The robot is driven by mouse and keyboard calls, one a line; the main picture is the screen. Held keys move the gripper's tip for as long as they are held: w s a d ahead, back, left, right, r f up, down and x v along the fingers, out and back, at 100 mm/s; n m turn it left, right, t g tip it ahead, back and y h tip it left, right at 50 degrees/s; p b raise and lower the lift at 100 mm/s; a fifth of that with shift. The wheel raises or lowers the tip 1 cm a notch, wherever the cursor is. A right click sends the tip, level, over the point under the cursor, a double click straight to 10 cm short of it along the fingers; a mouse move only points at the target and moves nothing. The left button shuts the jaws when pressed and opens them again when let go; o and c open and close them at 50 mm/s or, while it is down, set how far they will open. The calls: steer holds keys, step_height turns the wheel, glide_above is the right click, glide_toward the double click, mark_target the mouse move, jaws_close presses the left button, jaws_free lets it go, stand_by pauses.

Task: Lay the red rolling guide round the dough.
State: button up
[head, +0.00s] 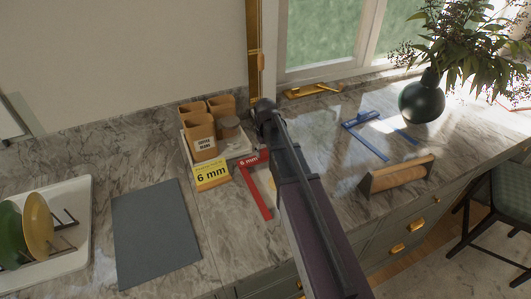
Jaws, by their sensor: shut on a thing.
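The red rolling guide (255,192) is an angled red frame marked "6 mm", low over the marble counter at the middle of the head view. My arm hides its right part. My gripper (266,128) is at the far end of my dark arm, at the guide's back end. It is shut on the guide, though its fingertips are hard to make out. A pale yellowish patch shows between the guide and my arm. It may be the dough, but most of it is hidden. I cannot tell whether the guide touches the counter.
A yellow "6 mm" card (212,176) and a tray of canisters (201,139) stand left of the guide. A grey mat (155,234) and dish rack (78,246) lie farther left. A blue guide (368,138), wooden holder (398,175) and dark vase (421,100) are right.

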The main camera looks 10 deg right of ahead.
steer(key=shift+f+b, duration=0.6)
steer(key=shift+b, duration=0.05)
steer(key=o, duration=1.2)
steer(key=shift+c, duration=0.2)
steer(key=shift+r, duration=0.15)
step_height(320, 180, up, 13)
steer(key=p, duration=1.3)
steer(key=s+m, duration=0.2)
steer(key=s, duration=1.6)
